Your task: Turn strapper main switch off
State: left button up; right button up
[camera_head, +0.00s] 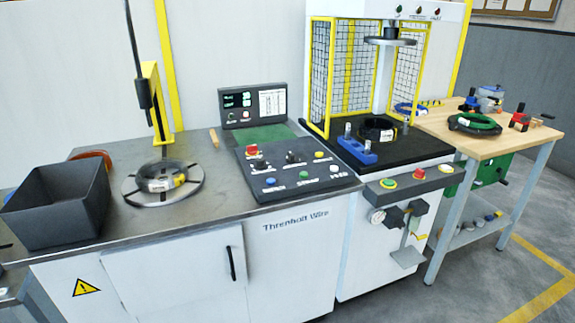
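A caged machine (345,235) with yellow mesh guards stands right of centre; I cannot tell for sure that it is the strapper. No label identifies the main switch, and switch positions are too small to read. Neither gripper is in view.
A dark grey bin (55,210) and a coil (160,178) on a round plate stand on the left bench. A display (238,105) stands behind the panel. A black coil (378,130) lies inside the cage. A wooden table (480,140) is at right, with open floor before it.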

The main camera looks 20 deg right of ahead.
aim_at(253, 150)
jog(key=i+l+z, duration=0.1)
jog(key=l, duration=0.25)
jog(key=i+l, duration=0.3)
jog(key=i+l+z, duration=0.15)
jog(key=l, duration=0.25)
